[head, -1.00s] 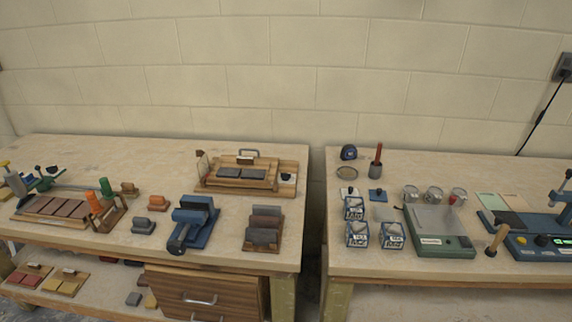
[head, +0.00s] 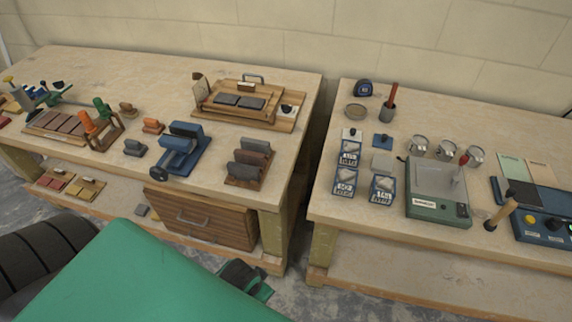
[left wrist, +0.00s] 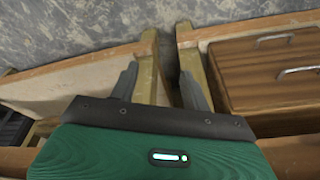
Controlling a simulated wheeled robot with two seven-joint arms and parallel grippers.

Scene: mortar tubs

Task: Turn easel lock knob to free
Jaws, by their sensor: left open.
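A low wooden easel-like stand (head: 292,127) lies at the back right of the left bench, with dark tiles on it. A small dark knob-like part (head: 287,109) sits on a pale plate at its right side; its setting is too small to read. My left gripper (head: 252,281) is in front of the left bench, below its top and well away from the stand. In the left wrist view my left gripper (left wrist: 160,88) has its fingers apart with nothing between them. The stand and knob are not seen there. My right gripper is out of view.
On the left bench (head: 110,75), a blue clamp-like vise (head: 180,150) and a block rack (head: 248,165) stand before the stand. A wooden drawer unit (head: 205,218) is below. A gap separates the right bench (head: 300,300), which holds tubs and a scale (head: 437,200).

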